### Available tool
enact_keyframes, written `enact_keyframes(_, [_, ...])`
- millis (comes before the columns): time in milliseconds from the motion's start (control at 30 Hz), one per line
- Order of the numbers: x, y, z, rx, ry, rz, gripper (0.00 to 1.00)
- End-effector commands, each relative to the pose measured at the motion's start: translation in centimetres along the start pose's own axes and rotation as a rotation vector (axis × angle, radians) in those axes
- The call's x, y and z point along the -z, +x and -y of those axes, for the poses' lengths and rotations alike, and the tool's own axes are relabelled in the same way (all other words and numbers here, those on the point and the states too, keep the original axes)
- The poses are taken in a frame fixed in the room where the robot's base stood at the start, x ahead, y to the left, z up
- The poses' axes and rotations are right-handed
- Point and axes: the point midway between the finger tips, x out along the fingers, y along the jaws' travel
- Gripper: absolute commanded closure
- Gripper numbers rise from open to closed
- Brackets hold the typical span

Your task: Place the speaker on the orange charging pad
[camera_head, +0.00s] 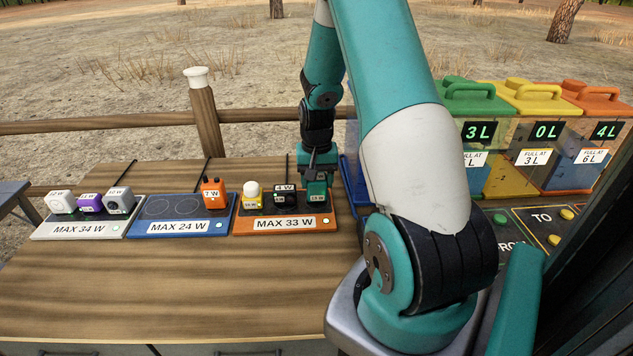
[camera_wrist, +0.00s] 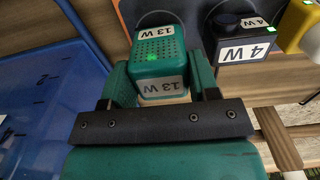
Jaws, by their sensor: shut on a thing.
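The speaker (camera_wrist: 160,45) is a small green box with a dotted grille and a 13 W label. My gripper (camera_wrist: 160,82) is shut on it, one finger on each side. In the head view, the speaker (camera_head: 317,197) is at the right end of the orange charging pad (camera_head: 254,224), labelled MAX 33 W, with my gripper (camera_head: 318,180) above it. The speaker looks upright and at pad level; I cannot tell for certain whether it rests on the surface. A green light shows on it. A yellow-and-white device (camera_head: 251,194) and a black 4 W device (camera_head: 285,194) stand on the same pad.
The blue pad (camera_head: 178,227), MAX 24 W, holds an orange 7 W device (camera_head: 213,194) and has two empty circles. The white pad (camera_head: 86,230), MAX 34 W, holds several devices. A blue bin (camera_head: 352,178) stands close right of my gripper. The wooden table's front is clear.

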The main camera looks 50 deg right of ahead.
Motion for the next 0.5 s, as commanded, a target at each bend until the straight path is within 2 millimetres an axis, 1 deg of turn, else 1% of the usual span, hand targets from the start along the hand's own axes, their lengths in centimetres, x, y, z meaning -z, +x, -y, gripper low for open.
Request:
enact_keyframes(33, [-0.02, 0.61, 0.00, 0.000, 0.000, 0.001, 0.78])
enact_keyframes(67, [-0.01, 0.79, 0.00, 0.000, 0.000, 0.000, 0.78])
enact_keyframes(300, [0.03, 0.87, 0.02, 0.000, 0.000, -0.002, 0.78])
enact_keyframes(400, [0.02, 1.23, 0.02, 0.000, 0.000, -0.001, 0.78])
enact_keyframes(433, [0.01, 1.17, 0.02, 0.000, 0.000, -0.001, 0.40])
enact_keyframes(467, [0.01, 1.13, 0.02, 0.000, 0.000, -0.001, 0.33])
enact_keyframes(500, [0.01, 1.13, 0.02, 0.000, 0.000, -0.001, 0.24])
